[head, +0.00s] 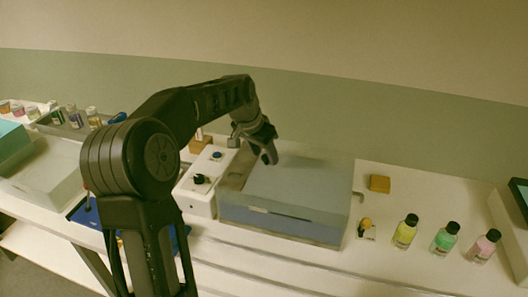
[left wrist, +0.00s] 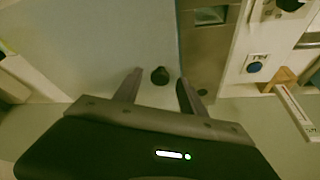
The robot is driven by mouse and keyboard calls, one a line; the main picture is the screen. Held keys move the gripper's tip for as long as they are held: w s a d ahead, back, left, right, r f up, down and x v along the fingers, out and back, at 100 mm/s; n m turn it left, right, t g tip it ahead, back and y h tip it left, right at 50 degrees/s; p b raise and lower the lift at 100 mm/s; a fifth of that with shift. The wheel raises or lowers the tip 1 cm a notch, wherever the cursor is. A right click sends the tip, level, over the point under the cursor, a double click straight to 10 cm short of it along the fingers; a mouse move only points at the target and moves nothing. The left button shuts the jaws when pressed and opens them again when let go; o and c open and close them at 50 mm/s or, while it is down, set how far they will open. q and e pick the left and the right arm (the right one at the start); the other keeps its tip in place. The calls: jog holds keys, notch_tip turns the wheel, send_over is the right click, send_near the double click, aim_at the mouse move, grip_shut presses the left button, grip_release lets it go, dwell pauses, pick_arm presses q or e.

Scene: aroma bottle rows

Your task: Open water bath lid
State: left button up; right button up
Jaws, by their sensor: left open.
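The water bath (head: 280,223) stands on the bench right of centre in the head view, with a pale grey lid (head: 305,182) over most of its top. My left gripper (head: 268,158) is at the left rear part of the lid, pointing down, its fingers open. In the left wrist view, a small dark knob (left wrist: 160,76) on the lid (left wrist: 95,40) shows between the two spread fingers of the left gripper (left wrist: 158,92). I cannot tell whether either finger touches it. An uncovered strip of the bath (left wrist: 208,35) shows beside the lid. My right gripper is not in view.
A white control box (head: 203,190) with a black knob and blue button adjoins the bath's left side. Right of the bath are a wooden block (head: 380,183) and yellow (head: 405,232), green (head: 445,239) and pink (head: 484,246) bottles. A pale tray (head: 45,182) is at left.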

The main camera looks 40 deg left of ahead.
pick_arm(q)
grip_shut()
dwell(0.6)
dwell(0.9)
